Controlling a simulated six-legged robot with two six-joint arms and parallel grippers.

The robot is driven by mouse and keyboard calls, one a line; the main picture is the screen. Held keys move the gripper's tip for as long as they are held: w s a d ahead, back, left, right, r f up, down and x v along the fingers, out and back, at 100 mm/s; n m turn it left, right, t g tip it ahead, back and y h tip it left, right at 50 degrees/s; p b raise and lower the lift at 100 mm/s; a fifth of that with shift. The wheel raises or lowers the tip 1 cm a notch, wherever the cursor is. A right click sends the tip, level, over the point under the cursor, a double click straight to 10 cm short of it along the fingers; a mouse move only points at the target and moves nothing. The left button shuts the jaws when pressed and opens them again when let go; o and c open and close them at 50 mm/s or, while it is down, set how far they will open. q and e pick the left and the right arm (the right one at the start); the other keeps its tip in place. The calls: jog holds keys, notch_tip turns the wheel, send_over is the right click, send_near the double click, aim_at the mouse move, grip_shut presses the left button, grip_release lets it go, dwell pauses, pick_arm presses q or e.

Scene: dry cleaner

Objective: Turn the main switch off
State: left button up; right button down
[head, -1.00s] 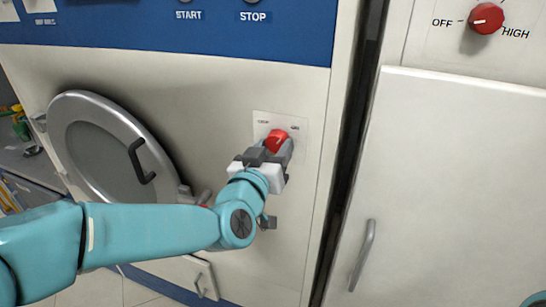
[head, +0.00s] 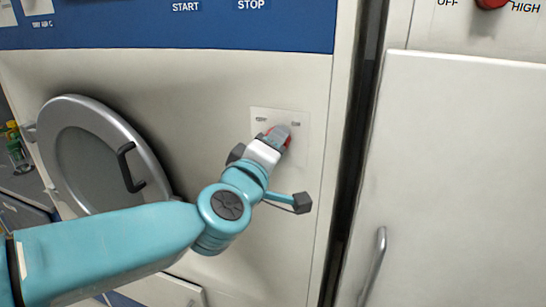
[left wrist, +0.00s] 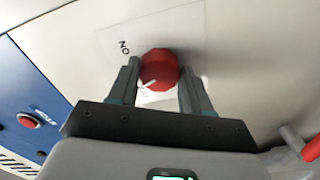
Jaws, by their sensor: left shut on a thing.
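The main switch is a red knob (head: 268,141) on a pale square plate (head: 300,150) on the white machine front, left of the dark gap. My left gripper (head: 281,133) is shut on the knob and covers most of it in the head view. In the left wrist view the red knob (left wrist: 160,66) sits between both fingers of my left gripper (left wrist: 160,82). A white pointer mark shows on its lower left edge, near a partly hidden label. An "ON" label lies to the upper left. My right gripper is not in view.
A round door (head: 100,155) with a black handle (head: 130,167) is left of my arm. A blue panel (head: 110,25) with START and STOP labels is above. A white cabinet door (head: 460,160) and another red knob (head: 492,3) are at right.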

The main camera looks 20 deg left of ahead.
pick_arm(q)
jog(key=n+b, duration=0.2)
jog(key=n, duration=0.2)
jog(key=shift+n, duration=0.4)
dwell(0.4)
jog(key=o, duration=1.1)
jog(key=shift+c, duration=0.2)
jog(key=shift+s, duration=0.1)
jog(key=s+p, duration=0.1)
jog(key=s, duration=1.5)
jog(key=shift+a, duration=0.3)
